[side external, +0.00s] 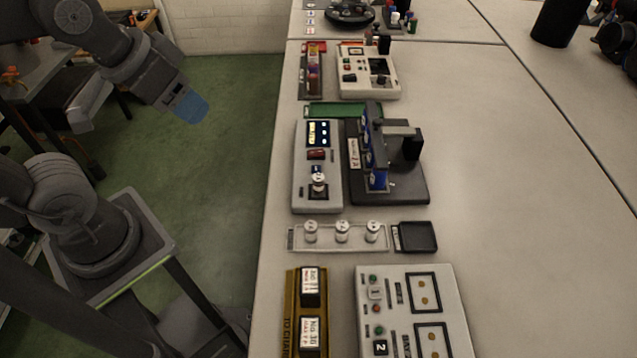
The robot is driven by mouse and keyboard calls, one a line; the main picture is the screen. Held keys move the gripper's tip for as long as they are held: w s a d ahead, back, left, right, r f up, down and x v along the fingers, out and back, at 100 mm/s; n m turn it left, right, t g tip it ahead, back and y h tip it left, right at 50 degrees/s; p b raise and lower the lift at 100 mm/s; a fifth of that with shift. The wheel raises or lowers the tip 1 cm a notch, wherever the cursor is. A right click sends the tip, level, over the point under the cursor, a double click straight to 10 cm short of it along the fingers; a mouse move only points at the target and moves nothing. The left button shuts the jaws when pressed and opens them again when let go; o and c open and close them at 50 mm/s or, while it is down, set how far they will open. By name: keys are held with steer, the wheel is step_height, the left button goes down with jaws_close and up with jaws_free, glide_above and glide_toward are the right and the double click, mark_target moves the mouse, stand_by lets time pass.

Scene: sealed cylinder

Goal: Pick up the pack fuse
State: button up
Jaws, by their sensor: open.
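I cannot read any label that marks the pack fuse. Small white lettered cylinders stand upright in a shallow tray (295,238) on the table: a left one (311,232), a middle one (342,232) and a right one (373,232). A similar white cylinder (319,181) stands in a dark socket on a grey device (301,195) with a lit display, behind the tray. A small red-brown part (316,155) sits below that display. My gripper (190,108), with blue tips, is open and empty. It hangs over the green floor left of the table, apart from everything.
A dark stand (415,190) with blue parts is right of the device. A black open box (416,237) adjoins the tray. A yellow rack (292,310) with labelled blocks and a white panel (455,310) are in front.

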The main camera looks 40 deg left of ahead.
steer(key=m+g, duration=0.6)
steer(key=m, duration=1.1)
glide_above(319, 177)
step_height(319, 177, down, 12)
step_height(319, 177, down, 7)
steer(key=shift+s+a+f, duration=0.15)
steer(key=shift+f, duration=0.05)
steer(key=shift+d+f, duration=0.2)
steer(key=shift+f, duration=3.1)
steer(key=shift+c, duration=0.4)
steer(key=c, duration=0.9)
